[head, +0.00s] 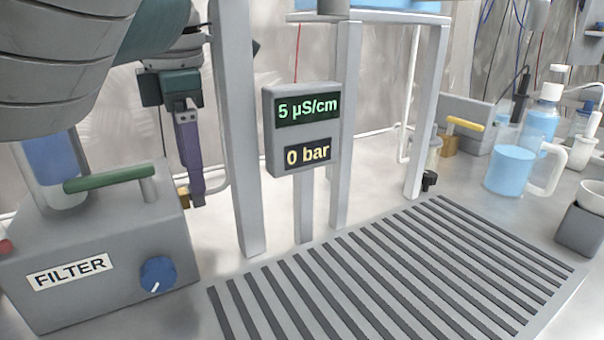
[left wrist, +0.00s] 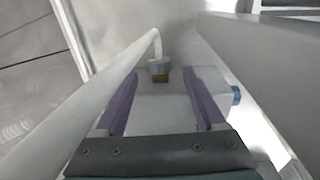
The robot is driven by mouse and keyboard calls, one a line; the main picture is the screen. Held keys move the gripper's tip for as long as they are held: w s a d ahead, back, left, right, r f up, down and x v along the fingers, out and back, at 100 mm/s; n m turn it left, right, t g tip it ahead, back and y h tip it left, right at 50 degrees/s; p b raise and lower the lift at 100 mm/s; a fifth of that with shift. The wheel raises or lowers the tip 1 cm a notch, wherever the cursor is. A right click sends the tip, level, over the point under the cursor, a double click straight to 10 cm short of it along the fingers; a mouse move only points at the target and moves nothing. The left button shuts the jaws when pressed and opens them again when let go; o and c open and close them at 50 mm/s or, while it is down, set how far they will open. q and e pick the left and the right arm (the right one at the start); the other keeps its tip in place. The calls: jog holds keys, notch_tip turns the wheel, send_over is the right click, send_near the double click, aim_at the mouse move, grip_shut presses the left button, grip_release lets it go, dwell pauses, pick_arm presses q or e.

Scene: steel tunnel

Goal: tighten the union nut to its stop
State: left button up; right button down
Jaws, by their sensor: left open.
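In the left wrist view, a small grey collar that looks like the union nut (left wrist: 159,66) sits at the end of a white pipe (left wrist: 154,44). In the head view only a bit of brass (head: 183,196) shows behind my fingers, so the nut is mostly hidden there. My left gripper (head: 193,195), with purple fingers, points down beside the filter box (head: 100,245). In the left wrist view the left gripper (left wrist: 161,74) is open, with the nut between its fingers in the picture and no visible contact. My right gripper is not in view.
A grey post (head: 236,130) stands just right of my left gripper. A display (head: 302,130) reads 5 µS/cm and 0 bar. The filter box carries a green handle (head: 105,178) and blue knob (head: 158,274). A slotted grate (head: 400,265) lies clear; a blue-filled jug (head: 510,170) stands right.

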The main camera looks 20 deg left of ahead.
pick_arm(q)
jog(key=f, duration=0.4)
jog(key=shift+w+a+b, duration=0.1)
jog(key=shift+a+b, duration=0.1)
jog(key=shift+b, duration=0.15)
grip_shut()
